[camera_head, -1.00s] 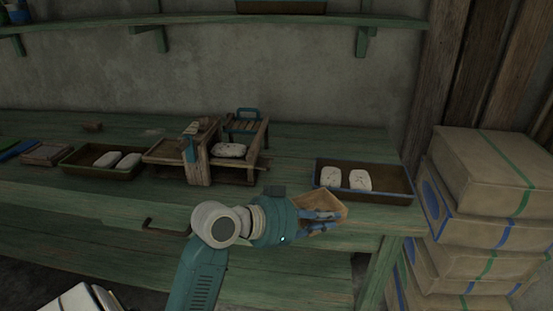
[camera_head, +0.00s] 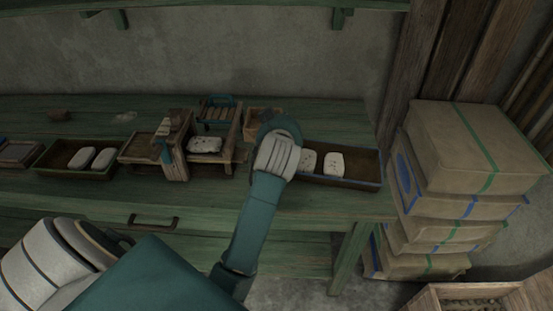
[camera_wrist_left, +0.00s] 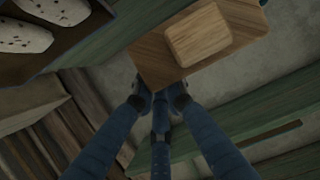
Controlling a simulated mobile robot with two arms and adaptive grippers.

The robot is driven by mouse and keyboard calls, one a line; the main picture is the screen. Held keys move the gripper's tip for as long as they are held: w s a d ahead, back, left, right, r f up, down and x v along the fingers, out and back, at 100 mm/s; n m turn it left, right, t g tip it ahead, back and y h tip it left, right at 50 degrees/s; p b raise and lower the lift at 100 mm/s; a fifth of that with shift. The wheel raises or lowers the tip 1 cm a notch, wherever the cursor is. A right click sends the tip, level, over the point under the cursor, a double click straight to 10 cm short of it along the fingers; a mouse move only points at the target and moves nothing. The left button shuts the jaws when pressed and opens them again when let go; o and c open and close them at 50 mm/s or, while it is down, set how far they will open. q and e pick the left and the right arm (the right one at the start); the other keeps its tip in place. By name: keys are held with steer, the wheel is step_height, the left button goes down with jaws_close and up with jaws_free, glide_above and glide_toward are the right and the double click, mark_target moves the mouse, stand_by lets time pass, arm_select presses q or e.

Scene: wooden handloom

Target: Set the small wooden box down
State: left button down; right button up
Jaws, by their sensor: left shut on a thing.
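The small wooden box (camera_head: 262,117) shows partly behind my left wrist in the head view, just right of the wooden press. In the left wrist view the box (camera_wrist_left: 150,62) is a brown piece with a paler raised square on its face. My left gripper (camera_wrist_left: 160,97) is shut on its edge. In the head view the fingers are hidden behind my wrist. I cannot tell whether the box touches the bench (camera_head: 335,112). My right gripper is in neither view.
The wooden press (camera_head: 170,160) with a white bar stands close left of the box. A dark tray (camera_head: 360,170) with two pale bars lies to the right; another tray (camera_head: 60,170) is at left. Stacked cartons (camera_head: 465,150) stand right of the bench. The bench's back right is clear.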

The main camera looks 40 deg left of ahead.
arm_select(q)
step_height(320, 180, down, 15)
steer(key=shift+f+b, duration=0.1)
steer(key=shift+b, duration=0.35)
steer(key=c, duration=1.8)
jaws_free()
